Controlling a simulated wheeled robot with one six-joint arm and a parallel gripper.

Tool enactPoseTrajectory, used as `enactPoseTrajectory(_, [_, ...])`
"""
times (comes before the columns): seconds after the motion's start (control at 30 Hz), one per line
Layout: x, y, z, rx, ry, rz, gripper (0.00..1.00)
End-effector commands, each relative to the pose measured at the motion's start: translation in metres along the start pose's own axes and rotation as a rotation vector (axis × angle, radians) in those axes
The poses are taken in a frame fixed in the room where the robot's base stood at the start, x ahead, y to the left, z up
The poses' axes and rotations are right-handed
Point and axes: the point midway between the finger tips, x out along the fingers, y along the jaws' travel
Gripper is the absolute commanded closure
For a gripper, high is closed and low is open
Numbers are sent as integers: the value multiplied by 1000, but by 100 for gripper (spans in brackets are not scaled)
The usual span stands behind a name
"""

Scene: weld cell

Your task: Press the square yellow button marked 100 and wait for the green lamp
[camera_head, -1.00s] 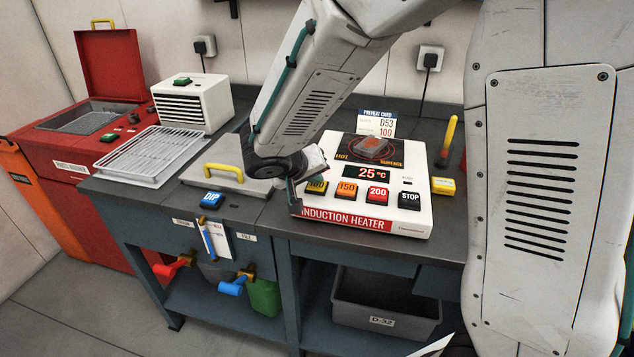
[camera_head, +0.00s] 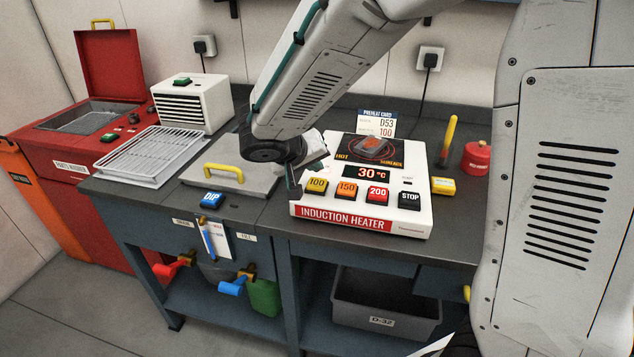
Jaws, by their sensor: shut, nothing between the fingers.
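The induction heater (camera_head: 362,222) is a white box with a red name strip on the bench. Its square yellow button marked 100 (camera_head: 317,185) is at the left of the button row and is in plain view. The display (camera_head: 368,173) reads 30 °C. The ring on the hot surface glows red around a grey part (camera_head: 374,146). My gripper (camera_head: 294,193) is shut and empty, just left of the yellow button and apart from it, near the heater's left edge. I see no lit green lamp on the heater; a small indicator mark near STOP is too small to read.
Orange 150 (camera_head: 347,190), red 200 (camera_head: 377,194) and black STOP (camera_head: 409,200) buttons sit right of the yellow one. A preheat card (camera_head: 375,124) reading D53 and 100 stands behind. A lidded dip tank (camera_head: 226,179) lies left.

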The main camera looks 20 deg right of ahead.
Motion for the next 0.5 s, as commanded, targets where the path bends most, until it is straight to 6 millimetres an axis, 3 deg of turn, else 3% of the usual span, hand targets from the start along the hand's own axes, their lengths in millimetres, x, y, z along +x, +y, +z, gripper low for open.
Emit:
enactPoseTrajectory(0.3, [-21,15,-16,2,1,-1,100])
enactPoseTrajectory(0.5, [-25,18,-18,0,0,-1,100])
